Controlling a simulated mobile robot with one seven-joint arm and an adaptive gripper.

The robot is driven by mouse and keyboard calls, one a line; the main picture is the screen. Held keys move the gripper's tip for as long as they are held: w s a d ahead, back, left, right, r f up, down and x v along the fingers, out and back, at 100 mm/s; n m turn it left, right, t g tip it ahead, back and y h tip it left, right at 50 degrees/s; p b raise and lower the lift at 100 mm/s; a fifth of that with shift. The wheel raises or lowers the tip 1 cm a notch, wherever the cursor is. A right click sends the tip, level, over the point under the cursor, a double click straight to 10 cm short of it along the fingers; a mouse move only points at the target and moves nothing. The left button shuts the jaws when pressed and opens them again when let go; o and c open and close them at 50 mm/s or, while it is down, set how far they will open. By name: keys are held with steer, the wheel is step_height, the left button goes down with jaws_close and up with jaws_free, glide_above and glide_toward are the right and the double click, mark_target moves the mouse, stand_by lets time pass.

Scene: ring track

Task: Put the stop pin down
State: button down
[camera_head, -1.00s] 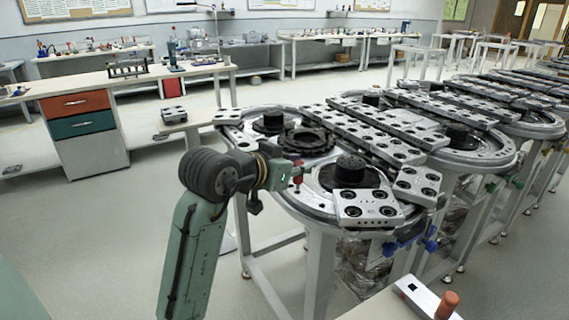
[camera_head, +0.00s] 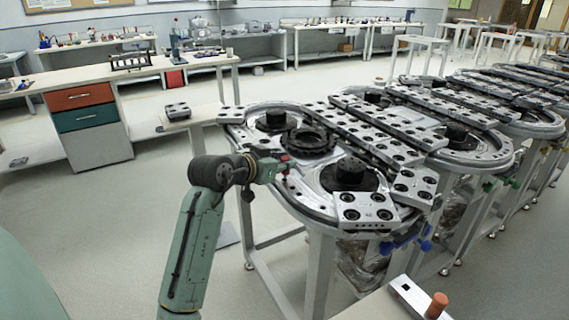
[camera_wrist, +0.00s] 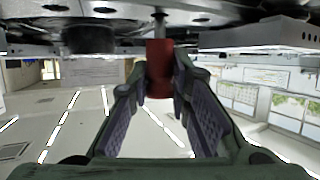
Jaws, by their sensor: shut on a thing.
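The stop pin (camera_wrist: 160,68) is a red cylinder with a thin metal tip. In the wrist view it stands between the two fingertips of my gripper (camera_wrist: 160,85), which are shut on it. The tip points toward the metal plates along the top of that view. In the head view my gripper (camera_head: 275,167) is at the left edge of the nearest ring track (camera_head: 320,208), with a little red of the pin showing. I cannot tell whether the pin touches the track.
A black hub (camera_head: 350,172) and a dark toothed ring (camera_head: 307,141) stand on the track near my gripper. A perforated plate (camera_head: 364,208) lies at its front edge. A box with an orange knob (camera_head: 436,305) is at bottom right.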

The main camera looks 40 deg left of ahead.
steer(key=c, duration=1.9)
jaws_free()
steer(key=shift+w+f, duration=0.1)
steer(key=shift+f, duration=0.75)
steer(key=shift+o, duration=0.9)
steer(key=shift+w+f, duration=0.1)
steer(key=shift+o, duration=1.2)
steer(key=shift+r, duration=0.3)
steer(key=b+v, duration=0.4)
steer(key=v, duration=0.8)
steer(key=shift+r, duration=0.25)
steer(key=shift+a, duration=0.1)
